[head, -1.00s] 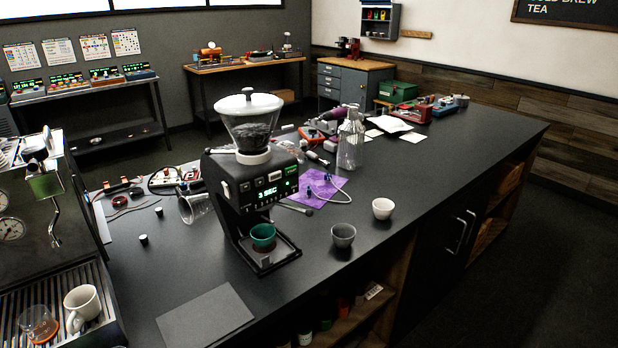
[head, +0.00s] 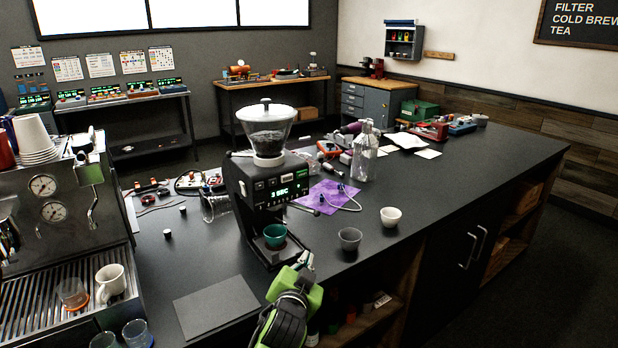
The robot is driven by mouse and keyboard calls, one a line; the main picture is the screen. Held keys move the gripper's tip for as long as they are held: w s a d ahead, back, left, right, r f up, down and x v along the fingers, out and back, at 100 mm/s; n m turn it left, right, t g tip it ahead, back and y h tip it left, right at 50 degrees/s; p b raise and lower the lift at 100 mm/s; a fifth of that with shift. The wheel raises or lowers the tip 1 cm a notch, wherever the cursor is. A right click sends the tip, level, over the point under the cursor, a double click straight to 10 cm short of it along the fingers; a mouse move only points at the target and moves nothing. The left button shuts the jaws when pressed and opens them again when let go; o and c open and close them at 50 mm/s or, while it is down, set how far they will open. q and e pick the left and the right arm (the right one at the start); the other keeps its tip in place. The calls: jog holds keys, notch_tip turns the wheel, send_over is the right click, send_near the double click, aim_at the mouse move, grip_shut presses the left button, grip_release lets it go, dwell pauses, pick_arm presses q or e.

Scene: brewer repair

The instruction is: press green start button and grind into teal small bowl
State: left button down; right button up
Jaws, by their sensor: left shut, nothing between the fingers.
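The black grinder (head: 238,190) stands on the dark counter with a clear hopper (head: 267,128) of dark beans under a white lid. Its front display (head: 289,192) reads "3 SEC" in green. Small buttons sit around the display, but I cannot tell the green start button apart. The teal small bowl (head: 275,235) stands upright on the grinder's base, below the outlet; I cannot see into it well. My left gripper (head: 306,260), green and black, is shut and empty, in front of the grinder's base to the lower right of the bowl. My right gripper is not in view.
A grey cup (head: 349,238) and a white cup (head: 391,217) stand right of the grinder. A dark mat (head: 220,307) is front left, beside the espresso machine (head: 45,240). The counter's front right is clear.

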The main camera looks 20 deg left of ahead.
aim_at(305, 178)
pick_arm(q)
jog(key=w+d+r+m+t, duration=0.1)
jog(key=w+d+r+t, duration=0.1)
jog(key=r, duration=0.6)
jog(key=w+d+r+m+t, duration=0.1)
jog(key=w+r, duration=0.3)
jog(key=r, duration=0.4)
jog(key=shift+d+t, duration=0.5)
jog(key=shift+t, duration=0.1)
jog(key=shift+w+a+f, duration=0.1)
jog(key=shift+w+a, duration=0.8)
jog(key=shift+a, duration=0.25)
jog(key=shift+w+a+r, duration=0.1)
jog(key=shift+w+a, duration=0.85)
jog(key=shift+a, duration=0.25)
jog(key=shift+w+a+f, duration=0.1)
jog(key=shift+w+a, duration=0.8)
jog(key=shift+a, duration=0.25)
jog(key=shift+w+a, duration=0.1)
jog(key=shift+w+a, duration=0.15)
jog(key=shift+a, duration=0.05)
jog(key=shift+w+a, duration=0.25)
jog(key=shift+a, duration=0.05)
jog(key=shift+s+d, duration=0.55)
jog(key=shift+d, duration=0.05)
